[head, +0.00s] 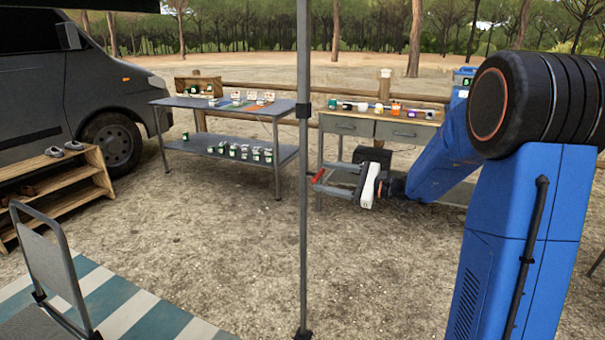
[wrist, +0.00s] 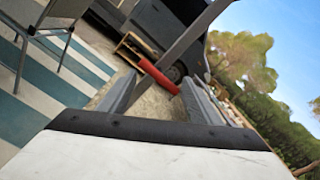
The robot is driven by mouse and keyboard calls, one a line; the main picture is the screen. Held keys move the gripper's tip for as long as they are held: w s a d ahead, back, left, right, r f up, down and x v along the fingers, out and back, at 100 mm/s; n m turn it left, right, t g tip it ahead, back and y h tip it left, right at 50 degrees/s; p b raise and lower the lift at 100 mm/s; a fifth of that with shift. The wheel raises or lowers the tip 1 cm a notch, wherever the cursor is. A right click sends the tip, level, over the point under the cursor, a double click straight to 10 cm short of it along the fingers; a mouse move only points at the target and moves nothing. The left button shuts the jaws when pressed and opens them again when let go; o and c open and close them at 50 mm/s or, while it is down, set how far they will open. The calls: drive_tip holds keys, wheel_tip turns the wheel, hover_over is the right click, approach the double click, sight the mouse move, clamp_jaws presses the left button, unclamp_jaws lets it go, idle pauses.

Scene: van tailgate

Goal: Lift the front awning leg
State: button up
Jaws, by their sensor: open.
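The awning leg (head: 303,220) is a thin grey upright pole. In the head view it runs from the top edge down to a dark foot at the bottom edge, with a dark collar about a third of the way down. In the wrist view the leg (wrist: 187,42) crosses slantwise ahead of the fingers. My gripper (head: 322,182) is open and empty, just to the right of the leg, at about mid-height of its visible part. Red shows at its fingertips. In the wrist view a red piece partly covers the leg, so I cannot tell whether they touch.
A dark van (head: 50,95) stands at the left, with wooden steps (head: 62,200) beside it. A folding chair (head: 52,262) is on a striped mat (head: 125,305). Two item-laden tables, a grey one (head: 170,101) and a drawer table (head: 350,126), stand behind. Sandy ground around the leg is clear.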

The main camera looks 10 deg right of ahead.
sight(307, 173)
drive_tip(key=x, duration=0.8)
drive_tip(key=shift+w+a, duration=0.2)
drive_tip(key=shift+a, duration=0.1)
drive_tip(key=c, duration=1.1)
wheel_tip(307, 173, up, 13)
drive_tip(key=shift+f, duration=0.2)
drive_tip(key=shift+c, duration=0.7)
drive_tip(key=o, duration=1.2)
drive_tip(key=shift+o, duration=0.2)
drive_tip(key=v, duration=1.7)
drive_tip(key=shift+d, duration=0.2)
